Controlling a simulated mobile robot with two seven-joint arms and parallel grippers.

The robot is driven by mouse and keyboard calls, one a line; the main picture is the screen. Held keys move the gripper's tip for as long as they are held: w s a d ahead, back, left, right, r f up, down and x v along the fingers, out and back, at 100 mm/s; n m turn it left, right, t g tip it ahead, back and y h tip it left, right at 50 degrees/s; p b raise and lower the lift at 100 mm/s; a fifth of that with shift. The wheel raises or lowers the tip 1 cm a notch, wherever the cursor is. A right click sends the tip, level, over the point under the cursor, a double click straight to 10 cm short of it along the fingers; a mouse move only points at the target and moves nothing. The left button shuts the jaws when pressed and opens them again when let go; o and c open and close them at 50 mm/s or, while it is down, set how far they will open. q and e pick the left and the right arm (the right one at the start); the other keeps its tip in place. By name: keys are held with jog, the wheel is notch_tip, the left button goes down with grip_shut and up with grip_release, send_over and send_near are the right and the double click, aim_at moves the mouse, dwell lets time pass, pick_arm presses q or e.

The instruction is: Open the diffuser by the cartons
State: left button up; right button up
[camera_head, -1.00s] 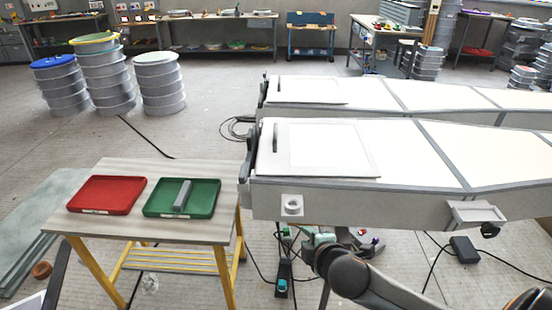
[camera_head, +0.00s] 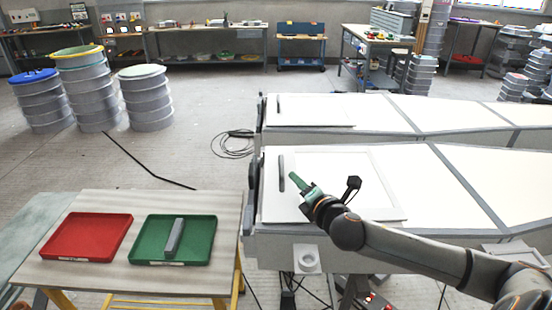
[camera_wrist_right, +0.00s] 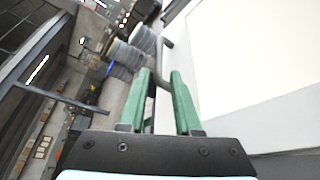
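The near long white mould has a flat white hinged-looking panel (camera_head: 345,205) at its left end, with a grey bar handle (camera_head: 282,172) near the panel's left side. I take this panel as the diffuser, though no label shows. My right gripper (camera_head: 295,179) is just right of the handle, its green fingers pointing at it. In the right wrist view the green fingers (camera_wrist_right: 160,85) stand apart, with the grey handle (camera_wrist_right: 166,42) near and between their tips; contact cannot be told. The panel lies flat. No cartons can be made out. My left gripper is out of view.
A second, similar mould (camera_head: 420,115) lies behind. A wooden table (camera_head: 90,205) at the left bears a red tray (camera_head: 85,237) and a green tray (camera_head: 145,240) holding a grey bar (camera_head: 175,238). Stacked drums (camera_head: 145,98) stand at the back left. Cables lie on the floor.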

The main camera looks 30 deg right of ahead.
aim_at(282, 164)
jog(key=shift+w+d, duration=0.1)
jog(key=shift+w, duration=0.3)
jog(key=x, duration=1.1)
jog(key=shift+w, duration=0.1)
grip_shut()
jog(key=shift+f, duration=0.1)
dwell(1.0)
